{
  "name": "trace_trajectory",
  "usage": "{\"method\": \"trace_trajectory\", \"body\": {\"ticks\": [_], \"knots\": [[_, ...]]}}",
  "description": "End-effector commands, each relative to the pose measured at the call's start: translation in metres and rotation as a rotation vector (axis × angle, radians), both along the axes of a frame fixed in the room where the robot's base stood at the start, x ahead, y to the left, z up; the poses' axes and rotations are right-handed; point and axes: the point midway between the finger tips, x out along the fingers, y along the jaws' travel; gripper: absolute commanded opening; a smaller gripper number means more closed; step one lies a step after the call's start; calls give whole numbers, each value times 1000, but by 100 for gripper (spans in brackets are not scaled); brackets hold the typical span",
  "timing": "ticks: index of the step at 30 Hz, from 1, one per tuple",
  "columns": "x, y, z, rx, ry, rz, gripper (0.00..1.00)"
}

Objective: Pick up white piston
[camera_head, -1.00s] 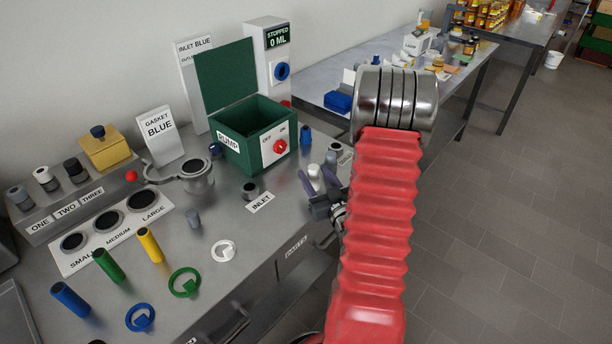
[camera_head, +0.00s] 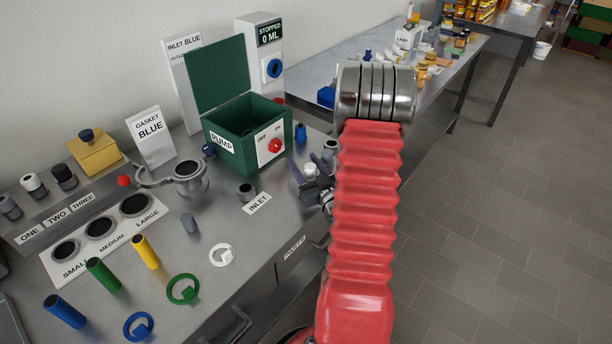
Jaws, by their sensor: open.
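A small white-topped cylinder, which looks like the white piston (camera_head: 310,170), stands near the right edge of the grey metal bench (camera_head: 215,262). My gripper (camera_head: 308,172) is open around or just in front of it, with one purple-grey finger to its left and one to its right. I cannot tell whether the fingers touch it. The lower part of the cylinder is hidden by the gripper. A blue cylinder (camera_head: 300,133) and a grey one (camera_head: 330,150) stand close behind it. Another white-topped cylinder (camera_head: 33,185) sits in the rack at the far left.
A green pump box (camera_head: 223,150) with its lid up stands behind the gripper. Coloured rods and rings lie on the front left. A second table (camera_head: 440,90) stands beyond my arm.

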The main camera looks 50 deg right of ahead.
Motion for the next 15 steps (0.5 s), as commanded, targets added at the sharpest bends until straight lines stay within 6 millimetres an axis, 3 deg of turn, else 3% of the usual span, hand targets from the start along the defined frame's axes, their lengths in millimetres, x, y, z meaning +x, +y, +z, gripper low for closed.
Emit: {"method": "trace_trajectory", "body": {"ticks": [15], "knots": [[1, 2, 0, 0, 0, 4, 46]]}}
